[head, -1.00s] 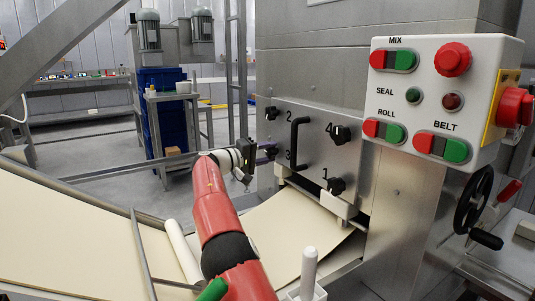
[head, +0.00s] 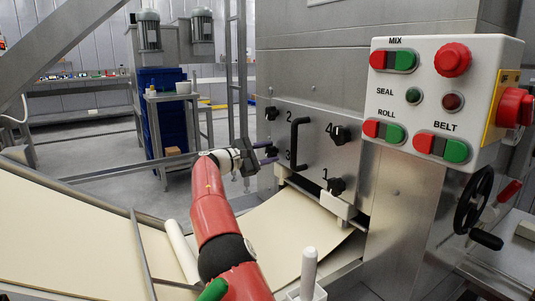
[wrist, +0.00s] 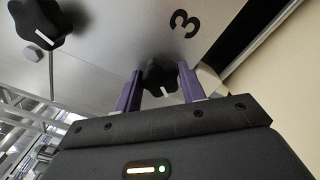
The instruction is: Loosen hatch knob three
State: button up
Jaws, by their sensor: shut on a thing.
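Hatch knob three (head: 271,150) is a black lobed knob at the left edge of the grey hatch plate (head: 312,135), beside the printed 3. In the wrist view the knob (wrist: 160,76) sits between the two purple fingers, near the large 3. My gripper (wrist: 160,71) is shut on it, one finger on each side. In the head view my gripper (head: 268,154) reaches the plate's left edge from the left, and my wrist partly hides the contact. A short white mark shows on the knob.
Knob two (head: 271,113) is above, knob four (head: 339,133) and knob one (head: 335,186) to the right. A black bar handle (head: 298,143) stands out right beside the printed 3. The dough sheet (head: 290,232) runs below. The button panel (head: 440,95) is at right.

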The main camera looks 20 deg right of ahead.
jog(key=n, duration=0.5)
jog(key=shift+w, duration=0.1)
dwell(0.4)
jog(key=o, duration=1)
jog(key=shift+c, duration=0.2)
